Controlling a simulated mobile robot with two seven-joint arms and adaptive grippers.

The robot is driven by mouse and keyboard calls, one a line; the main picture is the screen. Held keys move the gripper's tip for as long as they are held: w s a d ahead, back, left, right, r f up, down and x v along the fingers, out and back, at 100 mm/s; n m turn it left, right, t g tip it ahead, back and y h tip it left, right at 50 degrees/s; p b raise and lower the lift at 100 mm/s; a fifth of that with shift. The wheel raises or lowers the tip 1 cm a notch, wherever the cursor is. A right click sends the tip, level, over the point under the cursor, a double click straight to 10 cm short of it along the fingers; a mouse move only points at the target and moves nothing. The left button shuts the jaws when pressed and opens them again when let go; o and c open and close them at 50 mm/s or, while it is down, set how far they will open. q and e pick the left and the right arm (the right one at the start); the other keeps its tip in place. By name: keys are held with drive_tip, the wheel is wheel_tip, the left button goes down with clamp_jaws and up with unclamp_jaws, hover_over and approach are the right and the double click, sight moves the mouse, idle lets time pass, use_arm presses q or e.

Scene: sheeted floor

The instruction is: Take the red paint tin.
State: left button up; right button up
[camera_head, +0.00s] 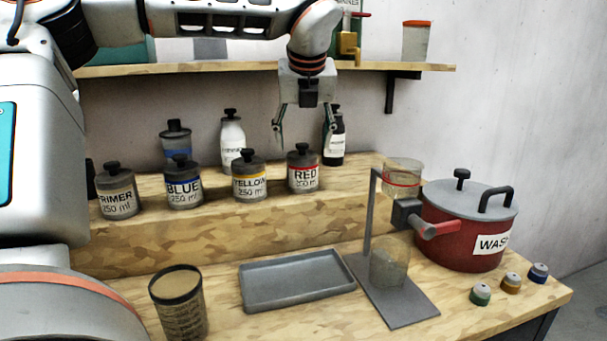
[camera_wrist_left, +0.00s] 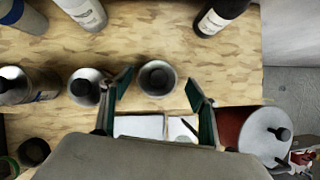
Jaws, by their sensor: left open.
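The red paint tin (camera_head: 303,178) is a small grey tin with a dark knobbed lid and a label reading RED, 250 ml. It stands upright at the right end of a row of tins on the raised wooden step. My left gripper (camera_head: 305,138) is open and empty, pointing down above the tin, with its fingertips higher than the lid. In the left wrist view the tin (camera_wrist_left: 157,80) shows from above, between the two open fingers. My right gripper is not in view.
The yellow tin (camera_head: 249,184) stands close on the left, with blue (camera_head: 184,190) and primer (camera_head: 117,200) tins beyond. A dark bottle (camera_head: 334,148) and white bottle (camera_head: 232,142) stand behind. A shelf (camera_head: 240,69) runs above. A grey tray (camera_head: 297,289) and red pot (camera_head: 460,245) are in front.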

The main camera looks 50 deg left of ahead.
use_arm(q)
drive_tip(key=shift+w+r, duration=0.1)
drive_tip(key=shift+w+a, duration=0.1)
drive_tip(key=shift+a, duration=0.05)
drive_tip(key=x, duration=0.7)
drive_tip(key=shift+s+f, duration=0.2)
drive_tip(key=shift+f, duration=0.1)
drive_tip(key=shift+r, duration=0.1)
drive_tip(key=c, duration=1.3)
